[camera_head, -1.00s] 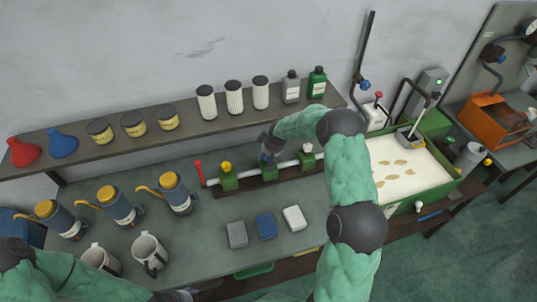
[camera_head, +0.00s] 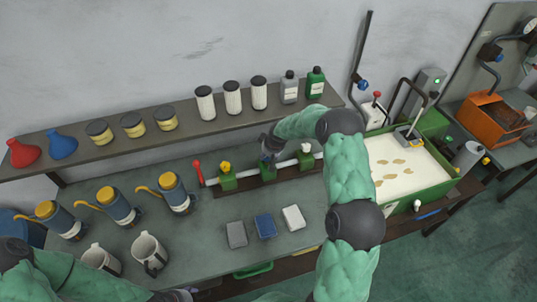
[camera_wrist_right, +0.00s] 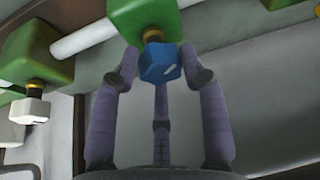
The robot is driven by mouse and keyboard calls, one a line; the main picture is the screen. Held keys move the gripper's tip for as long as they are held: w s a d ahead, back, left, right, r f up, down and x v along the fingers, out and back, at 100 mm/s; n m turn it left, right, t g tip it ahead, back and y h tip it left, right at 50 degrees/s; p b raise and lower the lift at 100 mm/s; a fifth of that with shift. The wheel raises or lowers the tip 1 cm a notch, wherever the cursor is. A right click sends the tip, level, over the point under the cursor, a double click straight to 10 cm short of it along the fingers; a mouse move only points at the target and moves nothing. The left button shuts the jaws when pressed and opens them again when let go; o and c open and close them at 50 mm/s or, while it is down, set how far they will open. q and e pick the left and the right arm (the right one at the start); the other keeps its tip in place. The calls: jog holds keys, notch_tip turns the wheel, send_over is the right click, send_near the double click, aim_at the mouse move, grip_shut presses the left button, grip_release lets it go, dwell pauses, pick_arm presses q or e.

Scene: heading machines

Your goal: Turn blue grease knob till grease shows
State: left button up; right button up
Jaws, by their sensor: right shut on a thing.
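The blue grease knob (camera_wrist_right: 160,64) hangs from a brass stem under a green block (camera_wrist_right: 150,12) in the right wrist view. My right gripper (camera_wrist_right: 160,75) is shut on the blue knob, with its fingers around it. In the head view my right gripper (camera_head: 268,150) is at the middle green block (camera_head: 268,172) and hides most of the knob. A yellow knob (camera_head: 225,166) and a white knob (camera_head: 306,148) top the neighbouring blocks on the same white pipe. No grease shows that I can make out. My left gripper (camera_head: 180,295) is at the bottom edge, mostly cut off.
A red lever (camera_head: 198,172) stands at the pipe's left end. Grey, blue and white blocks (camera_head: 265,226) lie in front. Oil cans (camera_head: 118,205) and mugs (camera_head: 148,252) stand left. A green-edged tray (camera_head: 415,205) with pale liquid is right.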

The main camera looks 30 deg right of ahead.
jog(key=shift+w+r+n, duration=0.25)
jog(key=shift+n, duration=0.25)
jog(key=shift+n+y, duration=0.4)
jog(key=shift+n, duration=0.3)
jog(key=n+b, duration=0.1)
jog(key=b, duration=0.1)
jog(key=n+y+b, duration=0.1)
jog(key=b, duration=0.1)
jog(key=n+b, duration=0.2)
jog(key=shift+w+f+y, duration=0.1)
jog(key=shift+f+y, duration=0.15)
jog(key=shift+y, duration=0.05)
jog(key=shift+r+n+g+y+b, duration=0.25)
jog(key=shift+n+g+b, duration=0.25)
jog(key=shift+n+b, duration=0.55)
